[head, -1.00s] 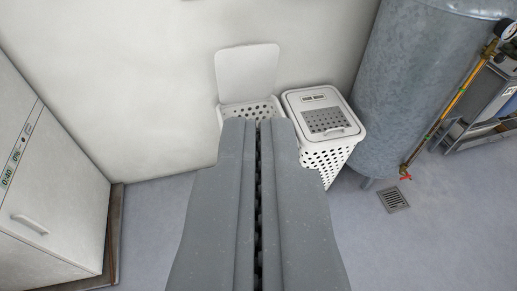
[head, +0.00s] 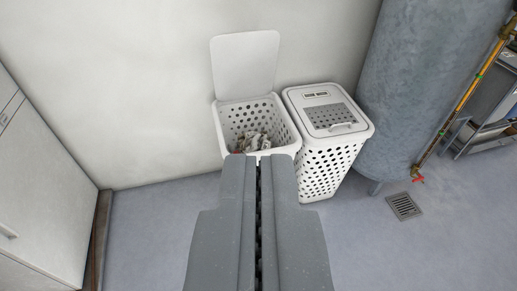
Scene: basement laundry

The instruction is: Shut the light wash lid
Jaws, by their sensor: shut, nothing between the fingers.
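Two white perforated hampers stand side by side against the wall. The left hamper (head: 286,137) is open, with crumpled cloth (head: 252,142) inside. Its white lid (head: 245,65) stands upright at the back, near the wall. The right hamper (head: 327,172) has its lid (head: 328,111) down, with a grey perforated panel and a small label. The label is too small to read, so I cannot tell which hamper is the light wash. My gripper (head: 261,158) is shut and empty. It points at the left hamper and covers part of its front; I cannot tell whether it touches.
A grey metal tank (head: 412,90) stands right of the hampers, with a pipe and red valve (head: 417,177) beside it. A floor drain (head: 403,206) lies at the right. A white appliance (head: 40,190) stands at the left. The floor (head: 150,235) between is clear.

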